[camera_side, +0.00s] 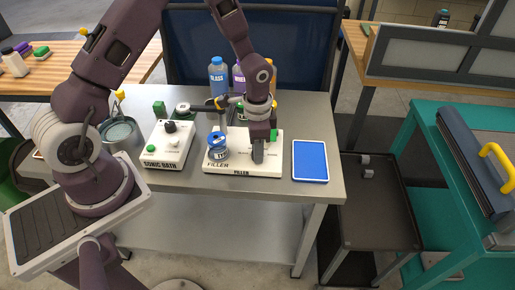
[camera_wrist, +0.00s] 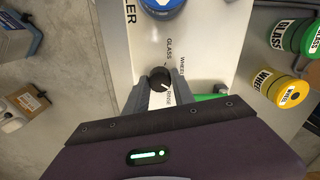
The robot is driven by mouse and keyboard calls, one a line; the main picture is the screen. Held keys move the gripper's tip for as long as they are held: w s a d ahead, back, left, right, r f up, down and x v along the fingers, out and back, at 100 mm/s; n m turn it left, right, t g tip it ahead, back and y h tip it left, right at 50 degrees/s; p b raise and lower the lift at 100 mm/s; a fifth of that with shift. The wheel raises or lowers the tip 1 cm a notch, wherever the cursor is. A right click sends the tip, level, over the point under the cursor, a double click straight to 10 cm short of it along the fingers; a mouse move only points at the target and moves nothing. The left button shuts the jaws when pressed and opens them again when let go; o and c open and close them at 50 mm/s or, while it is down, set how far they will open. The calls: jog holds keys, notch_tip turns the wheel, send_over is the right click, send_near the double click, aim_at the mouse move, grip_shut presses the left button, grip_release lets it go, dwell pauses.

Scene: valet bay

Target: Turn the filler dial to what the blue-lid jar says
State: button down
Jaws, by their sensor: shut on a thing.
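The filler (camera_side: 240,167) is a white panel on the steel table. Its black dial (camera_wrist: 159,78) shows in the wrist view, with a white mark at its lower right side. Printed words GLASS and WHEEL run up and to the right of the dial; a third word below it is hard to read. My gripper (camera_wrist: 160,88) points down over the panel, with its fingers shut on the dial from both sides. In the side view, my gripper (camera_side: 258,158) hides the dial. The blue-lid jar (camera_side: 217,147) stands on the panel's left part; its label is too small to read.
The sonic bath box (camera_side: 157,157) stands left of the filler, and a blue tray (camera_side: 310,161) lies to its right. A blue bottle (camera_side: 218,80) and others stand behind. Jars with green lids (camera_wrist: 311,40) and yellow lids (camera_wrist: 292,94) show in the wrist view.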

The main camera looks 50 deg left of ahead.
jog(key=shift+n, duration=0.9)
jog(key=c, duration=1.1)
grip_release()
jog(key=shift+o, duration=0.2)
notch_tip(320, 180, up, 7)
jog(key=shift+r, duration=0.1)
